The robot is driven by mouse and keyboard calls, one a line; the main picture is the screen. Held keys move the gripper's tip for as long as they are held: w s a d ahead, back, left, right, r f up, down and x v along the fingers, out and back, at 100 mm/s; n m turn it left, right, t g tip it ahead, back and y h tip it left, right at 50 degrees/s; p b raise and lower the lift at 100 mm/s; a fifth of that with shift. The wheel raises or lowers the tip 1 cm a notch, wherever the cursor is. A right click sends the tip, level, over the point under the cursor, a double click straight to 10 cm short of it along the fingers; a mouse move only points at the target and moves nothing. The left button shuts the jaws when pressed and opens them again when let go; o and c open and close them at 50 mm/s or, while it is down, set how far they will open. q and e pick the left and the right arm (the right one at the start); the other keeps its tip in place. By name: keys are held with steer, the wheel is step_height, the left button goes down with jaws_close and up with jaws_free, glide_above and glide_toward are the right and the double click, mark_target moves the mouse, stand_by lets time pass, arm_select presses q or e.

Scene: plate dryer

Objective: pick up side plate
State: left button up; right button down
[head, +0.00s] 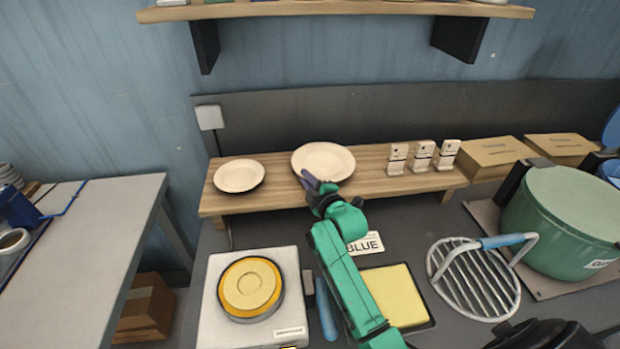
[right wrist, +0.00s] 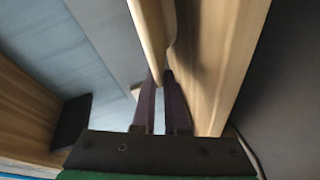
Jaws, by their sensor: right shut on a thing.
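Two cream plates are on the low wooden shelf at the back of the counter. The smaller plate (head: 239,176) lies at the left end. The larger plate (head: 323,160) is to its right. My right gripper (head: 309,182) reaches the near left rim of the larger plate and is shut on that rim. In the right wrist view the plate's edge (right wrist: 150,35) runs down to between the dark fingers (right wrist: 160,85). I cannot tell whether the plate is clear of the shelf. My left gripper is not in view.
The wooden shelf (head: 280,196) also bears several small white labelled blocks (head: 422,157) at right. In front are a scale with a yellow disc (head: 250,286), a yellow pad (head: 398,293), a wire rack (head: 478,282) and a green pot (head: 560,215). A wall shelf (head: 340,9) hangs above.

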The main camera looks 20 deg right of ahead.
step_height(320, 180, up, 19)
steer(key=b, duration=0.1)
steer(key=shift+r+b, duration=0.15)
steer(key=shift+b, duration=0.15)
